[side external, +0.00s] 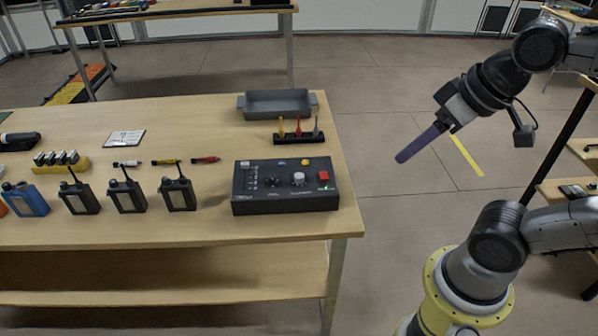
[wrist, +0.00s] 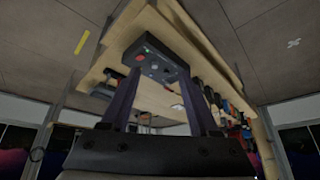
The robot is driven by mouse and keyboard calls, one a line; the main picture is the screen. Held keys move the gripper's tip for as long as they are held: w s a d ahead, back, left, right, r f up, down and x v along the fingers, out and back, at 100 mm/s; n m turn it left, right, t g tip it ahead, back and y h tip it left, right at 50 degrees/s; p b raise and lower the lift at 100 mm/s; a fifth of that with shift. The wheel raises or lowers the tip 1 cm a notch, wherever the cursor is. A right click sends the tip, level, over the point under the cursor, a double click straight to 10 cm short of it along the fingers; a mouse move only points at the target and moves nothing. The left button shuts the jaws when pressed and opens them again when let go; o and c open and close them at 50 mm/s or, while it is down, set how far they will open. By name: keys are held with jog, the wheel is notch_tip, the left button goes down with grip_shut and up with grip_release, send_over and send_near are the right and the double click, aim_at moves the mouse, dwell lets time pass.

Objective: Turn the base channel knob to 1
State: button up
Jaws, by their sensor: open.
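A black control box (side external: 285,205) sits near the right end of the wooden table in the side external view. Its top has a black knob (side external: 272,181), a pale grey knob (side external: 299,178), a red button (side external: 323,175) and small sliders at left. The labels and knob settings are too small to read, so I cannot tell which knob is the base channel. My gripper (side external: 403,157) is in the air right of the table, well apart from the box. In the wrist view, the fingers of my gripper (wrist: 158,74) are spread and empty, with the box (wrist: 158,58) beyond them.
A grey tray (side external: 278,103) and a dark rack with colored tools (side external: 298,134) stand behind the box.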

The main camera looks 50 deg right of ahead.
jog(key=w+r+m+g, duration=0.1)
jog(key=w+r, duration=0.3)
jog(key=w, duration=0.3)
jog(key=m+g, duration=0.2)
jog(key=g, duration=0.3)
send_over(299, 175)
notch_tip(299, 175, down, 12)
jog(key=f, duration=0.1)
notch_tip(299, 175, down, 14)
jog(key=shift+r, duration=0.2)
jog(key=shift+c, duration=0.2)
grip_shut()
